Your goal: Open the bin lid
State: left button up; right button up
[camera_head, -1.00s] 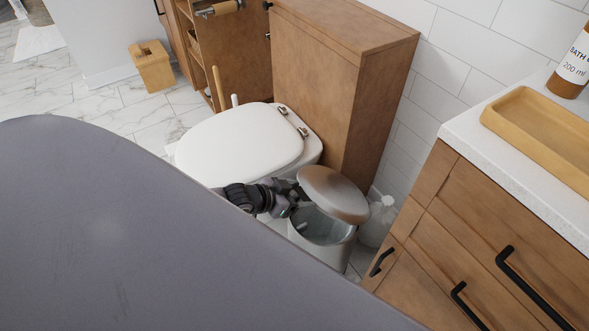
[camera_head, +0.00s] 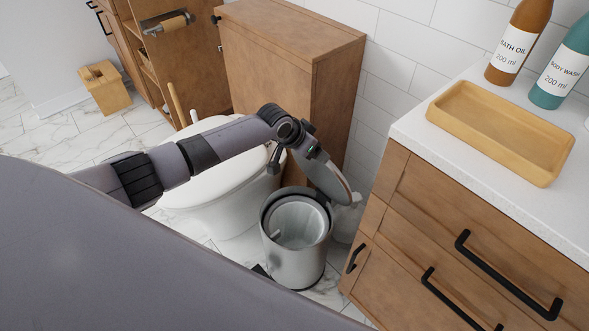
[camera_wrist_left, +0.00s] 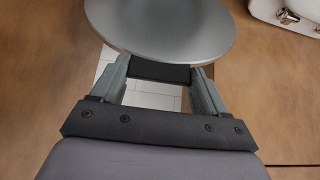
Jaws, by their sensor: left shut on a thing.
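The grey metal bin (camera_head: 292,262) stands on the floor between the toilet and the vanity. Its lid (camera_head: 332,180) is raised and tilted steeply up, and the open mouth with the inner bucket (camera_head: 297,222) shows. My left arm reaches across the toilet to the lid, and my left gripper (camera_head: 310,150) is at the lid's upper side. In the left wrist view the gripper (camera_wrist_left: 160,73) is shut on the lid (camera_wrist_left: 160,25) by a dark part at its edge. My right gripper is out of view.
The white toilet (camera_head: 215,190) is left of the bin, with a wooden cabinet (camera_head: 290,75) behind. The vanity (camera_head: 450,230) stands close on the right. A toilet brush (camera_head: 345,220) is beside the bin.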

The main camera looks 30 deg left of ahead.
pick_arm(q)
jog(key=w, duration=0.1)
jog(key=w+d+b, duration=0.1)
jog(key=w+r, duration=0.1)
jog(key=shift+w+d+b, duration=0.2)
jog(key=shift+d+b, duration=0.05)
jog(key=shift+b, duration=0.1)
jog(key=shift+w+d+r+b, duration=0.1)
jog(key=shift+w+d+b, duration=0.1)
jog(key=shift+w, duration=0.15)
jog(key=shift+w+d+r+b, duration=0.1)
jog(key=shift+w+b, duration=0.05)
jog(key=shift+w, duration=0.15)
jog(key=o, duration=1.5)
jog(key=shift+s+a+f, duration=0.1)
jog(key=shift+s+r, duration=0.2)
jog(key=shift+r, duration=0.05)
jog(key=p+v, duration=0.2)
jog(key=v, duration=0.2)
jog(key=shift+s+a+r, duration=0.15)
jog(key=shift+r, duration=0.2)
jog(key=shift+p+v, duration=0.3)
jog(key=shift+v, duration=0.6)
